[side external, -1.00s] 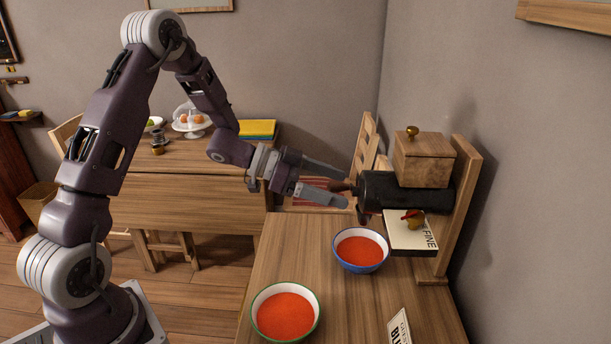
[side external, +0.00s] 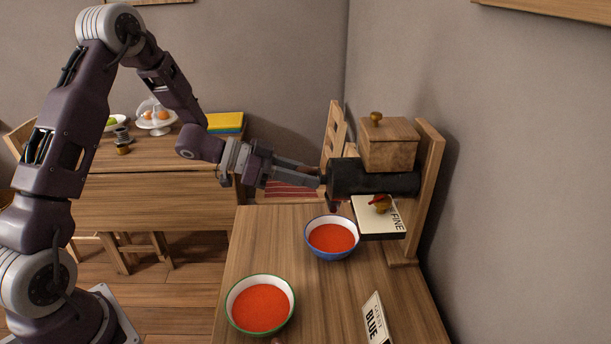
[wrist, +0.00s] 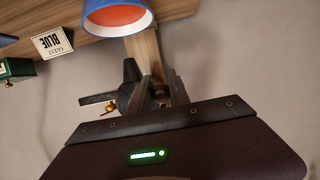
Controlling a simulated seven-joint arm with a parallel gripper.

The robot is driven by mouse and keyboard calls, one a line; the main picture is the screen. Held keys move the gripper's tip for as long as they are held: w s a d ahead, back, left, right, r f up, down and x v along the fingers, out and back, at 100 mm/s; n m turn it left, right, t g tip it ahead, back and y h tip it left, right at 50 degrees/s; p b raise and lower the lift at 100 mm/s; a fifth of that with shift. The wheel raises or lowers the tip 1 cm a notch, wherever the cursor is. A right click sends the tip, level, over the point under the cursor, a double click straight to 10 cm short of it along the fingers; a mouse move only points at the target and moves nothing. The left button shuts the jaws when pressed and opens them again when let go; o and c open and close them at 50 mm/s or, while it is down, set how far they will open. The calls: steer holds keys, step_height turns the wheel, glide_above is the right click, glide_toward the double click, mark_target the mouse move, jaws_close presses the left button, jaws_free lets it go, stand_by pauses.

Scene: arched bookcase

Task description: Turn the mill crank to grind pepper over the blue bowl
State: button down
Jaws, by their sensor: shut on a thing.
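The mill, with a dark cylinder (side external: 372,180) and a wooden box (side external: 390,146) on top, is fixed to an upright board (side external: 427,190). My gripper (side external: 317,177) is at the left end of the cylinder, its fingers closed on the crank's brown handle, which they mostly hide. In the wrist view, my gripper (wrist: 163,88) has the brown handle (wrist: 159,90) between its fingers. The blue bowl (side external: 331,257), holding orange-red contents, stands on the table below the crank end. The blue bowl also shows at the top of the wrist view (wrist: 120,30).
A green-rimmed bowl (side external: 260,326) stands nearer on the table (side external: 310,290). A sign reading BLUE (side external: 375,318) stands at the front right. A card marked FINE (side external: 372,219) with a brass knob (side external: 381,203) sits under the cylinder. A chair (side external: 333,135) is behind.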

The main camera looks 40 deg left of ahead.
steer(key=shift+s+d, duration=0.15)
steer(key=shift+d, duration=0.05)
